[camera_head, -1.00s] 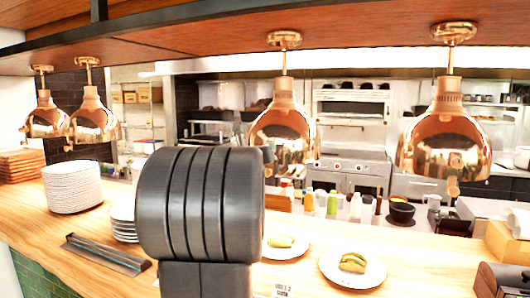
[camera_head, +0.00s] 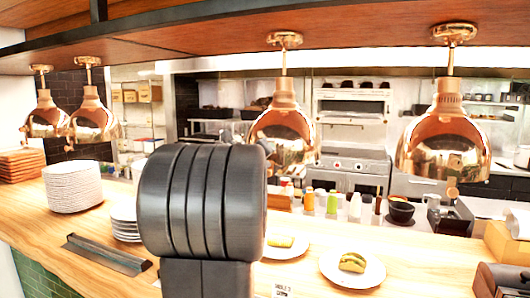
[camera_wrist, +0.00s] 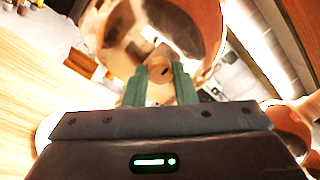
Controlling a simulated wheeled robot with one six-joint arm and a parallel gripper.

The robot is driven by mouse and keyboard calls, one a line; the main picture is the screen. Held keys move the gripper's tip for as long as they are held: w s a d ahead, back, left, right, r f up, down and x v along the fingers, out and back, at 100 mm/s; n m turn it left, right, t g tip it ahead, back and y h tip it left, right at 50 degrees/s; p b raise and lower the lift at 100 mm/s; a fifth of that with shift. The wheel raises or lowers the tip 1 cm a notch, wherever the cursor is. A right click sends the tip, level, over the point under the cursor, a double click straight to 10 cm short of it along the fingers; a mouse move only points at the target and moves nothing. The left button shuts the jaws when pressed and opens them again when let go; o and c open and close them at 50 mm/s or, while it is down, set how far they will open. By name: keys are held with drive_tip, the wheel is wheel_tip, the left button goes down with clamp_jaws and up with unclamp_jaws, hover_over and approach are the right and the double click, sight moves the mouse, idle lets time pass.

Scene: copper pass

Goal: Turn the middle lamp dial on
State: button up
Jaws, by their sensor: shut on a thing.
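A shiny copper heat lamp (camera_head: 284,124) hangs from the overhead shelf near the middle of the head view. My arm covers its lower left part, and its dial is hidden there. In the wrist view a copper lamp shade (camera_wrist: 205,28) fills the top, with a small copper dial (camera_wrist: 160,68) on it. My gripper (camera_wrist: 157,76) has its two green fingers on either side of this dial, shut on it. The dial's exact turn angle is hard to read. My gripper is hidden behind my arm in the head view.
Another copper lamp (camera_head: 444,145) hangs at the right and two more hang at the left (camera_head: 92,118). Below are a wooden counter (camera_head: 60,225), a plate stack (camera_head: 72,187), and a plate with food (camera_head: 352,270). Bottles stand behind.

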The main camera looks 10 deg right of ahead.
drive_tip(key=o, duration=1)
drive_tip(key=b+v, duration=0.2)
drive_tip(key=v, duration=1.1)
drive_tip(key=shift+s+a+f, duration=0.1)
drive_tip(key=shift+s+a, duration=0.15)
drive_tip(key=shift+s, duration=0.05)
drive_tip(key=shift+w+d, duration=0.1)
drive_tip(key=p+x, duration=0.2)
drive_tip(key=x, duration=1.1)
drive_tip(key=shift+w+d, duration=0.2)
drive_tip(key=shift+w, duration=0.05)
